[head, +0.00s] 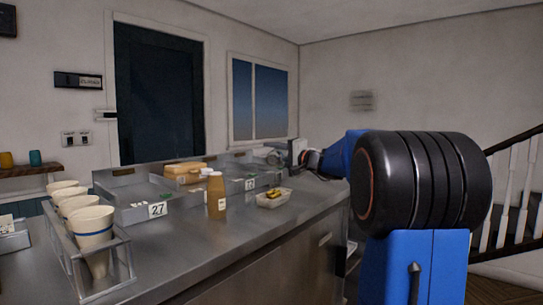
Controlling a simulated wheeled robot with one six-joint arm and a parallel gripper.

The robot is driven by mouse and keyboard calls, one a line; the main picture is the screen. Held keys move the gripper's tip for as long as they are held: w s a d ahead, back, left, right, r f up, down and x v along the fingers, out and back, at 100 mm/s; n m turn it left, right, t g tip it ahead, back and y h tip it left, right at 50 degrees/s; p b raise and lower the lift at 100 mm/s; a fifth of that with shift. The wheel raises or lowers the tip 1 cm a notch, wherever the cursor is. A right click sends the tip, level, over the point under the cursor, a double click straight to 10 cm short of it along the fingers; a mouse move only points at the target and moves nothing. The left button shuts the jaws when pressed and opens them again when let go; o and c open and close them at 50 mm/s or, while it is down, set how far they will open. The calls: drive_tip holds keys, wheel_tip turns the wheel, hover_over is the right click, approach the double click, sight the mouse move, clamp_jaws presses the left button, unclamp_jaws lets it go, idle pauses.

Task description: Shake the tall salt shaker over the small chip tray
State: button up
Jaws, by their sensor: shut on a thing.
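My gripper (288,153) is at the far right end of the steel counter, beyond and above the small chip tray. It is small and partly hidden by my own arm. It is shut on a pale grey thing (271,153), which I take to be the tall salt shaker; its shape and tilt are hard to make out. The small chip tray (284,202) is a pale, shallow tray with yellow chips in it. It sits on the counter near the front edge, apart from my gripper.
A tan bottle (216,196) stands left of the chip tray. Steel bins with number tags 27 (157,210) and 12 (250,184) stand behind it. A rack of paper cups (92,226) is at the front left. The counter front is clear.

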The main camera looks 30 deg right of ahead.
drive_tip(key=n, duration=0.1)
drive_tip(key=n+t+y, duration=0.1)
drive_tip(key=n, duration=0.3)
drive_tip(key=shift+r+y, duration=0.3)
idle(0.7)
drive_tip(key=shift+a, duration=0.1)
drive_tip(key=m+g, duration=0.1)
drive_tip(key=m, duration=0.2)
drive_tip(key=f+m+g+h, duration=0.1)
drive_tip(key=m, duration=0.3)
drive_tip(key=m+g+h, duration=0.1)
drive_tip(key=m, duration=0.3)
drive_tip(key=shift+f+g, duration=0.2)
drive_tip(key=shift+g, duration=0.2)
